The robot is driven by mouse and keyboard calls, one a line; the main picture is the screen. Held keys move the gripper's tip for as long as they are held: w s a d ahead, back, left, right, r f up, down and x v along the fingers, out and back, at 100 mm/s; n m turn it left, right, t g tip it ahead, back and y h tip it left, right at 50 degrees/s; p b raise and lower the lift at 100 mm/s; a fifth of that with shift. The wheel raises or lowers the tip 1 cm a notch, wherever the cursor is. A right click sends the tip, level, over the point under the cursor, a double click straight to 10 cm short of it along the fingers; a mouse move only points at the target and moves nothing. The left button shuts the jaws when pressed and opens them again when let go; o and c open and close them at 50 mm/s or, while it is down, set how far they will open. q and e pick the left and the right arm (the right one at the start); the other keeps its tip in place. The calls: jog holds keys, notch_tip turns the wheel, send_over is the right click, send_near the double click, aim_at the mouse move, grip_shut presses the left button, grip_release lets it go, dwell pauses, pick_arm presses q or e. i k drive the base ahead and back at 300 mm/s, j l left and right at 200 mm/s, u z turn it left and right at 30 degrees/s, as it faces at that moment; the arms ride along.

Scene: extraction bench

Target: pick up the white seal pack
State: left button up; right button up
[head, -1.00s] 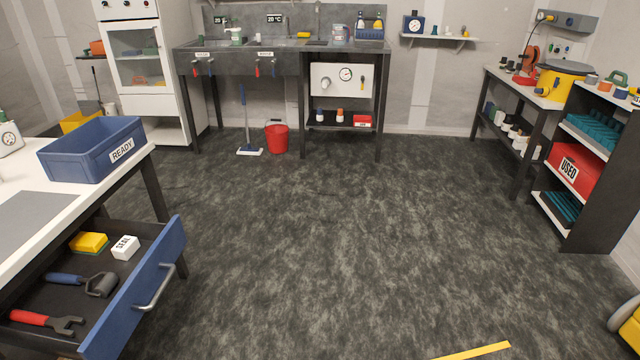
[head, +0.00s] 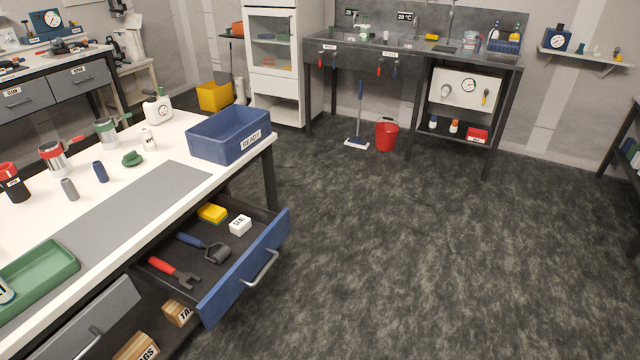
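The white seal pack (head: 240,225) is a small white block with dark lettering on top. It lies in the open blue-fronted drawer (head: 245,272) under the white workbench, near the drawer's far right corner. A wrench with a red handle (head: 174,271) lies nearer the drawer's front left. Neither of my grippers shows in the head view.
A blue READY bin (head: 228,135) stands on the bench corner above the drawer. A grey mat (head: 130,215), a green tray (head: 38,275) and several bottles and cups are on the bench. The dark floor (head: 420,240) right of the drawer is clear.

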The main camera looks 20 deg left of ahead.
aim_at(242, 223)
jog(key=u, duration=1.1)
